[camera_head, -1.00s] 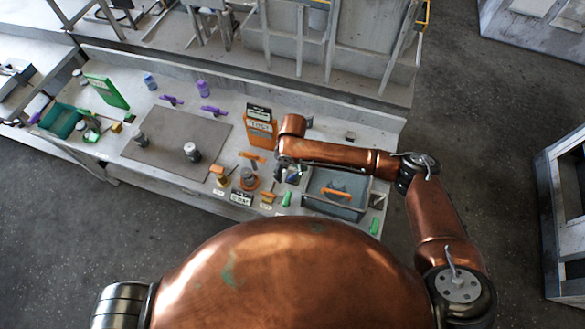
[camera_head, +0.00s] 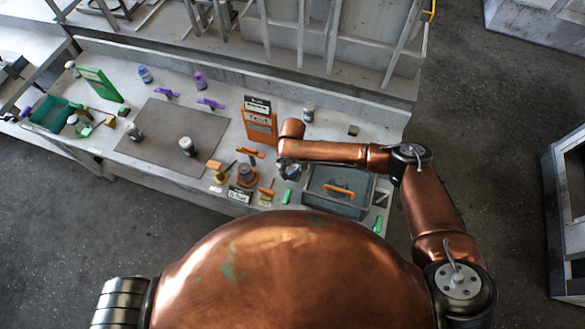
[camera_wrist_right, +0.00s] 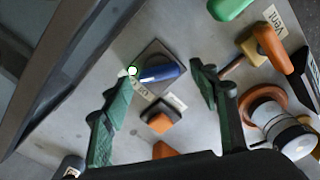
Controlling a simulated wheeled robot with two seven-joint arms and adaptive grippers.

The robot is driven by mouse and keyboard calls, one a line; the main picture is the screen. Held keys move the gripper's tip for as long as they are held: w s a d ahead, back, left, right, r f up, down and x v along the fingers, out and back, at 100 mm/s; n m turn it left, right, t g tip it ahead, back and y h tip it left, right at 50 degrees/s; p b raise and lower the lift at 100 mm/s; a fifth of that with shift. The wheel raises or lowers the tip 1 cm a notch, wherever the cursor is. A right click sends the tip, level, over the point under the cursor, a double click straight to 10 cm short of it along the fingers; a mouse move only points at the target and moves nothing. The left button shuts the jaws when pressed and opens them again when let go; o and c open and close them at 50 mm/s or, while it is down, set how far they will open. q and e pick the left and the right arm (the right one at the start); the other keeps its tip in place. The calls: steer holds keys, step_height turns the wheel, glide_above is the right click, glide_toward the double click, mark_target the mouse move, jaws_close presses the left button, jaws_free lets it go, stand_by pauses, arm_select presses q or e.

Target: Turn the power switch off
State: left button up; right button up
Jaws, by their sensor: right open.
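The switch shows in the right wrist view as a blue knob (camera_wrist_right: 160,73) on a dark square plate, with a lit green lamp at its left end. A label lies beside the plate. My right gripper (camera_wrist_right: 158,80) is open, its two green fingers on either side of the knob in this view. I cannot tell whether they touch it. In the head view the right gripper (camera_head: 291,171) is over the front of the bench, partly hidden by its arm, and the switch is mostly covered. My left gripper is not in view.
A grey box with an orange handle (camera_head: 339,190) stands just right of the gripper. An orange sign (camera_head: 261,126) stands behind it. A valve with an orange base (camera_wrist_right: 263,108) and an orange-handled part (camera_wrist_right: 268,42) are close by on the right in the wrist view.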

steer(key=c, duration=1.2)
steer(key=shift+o, duration=0.2)
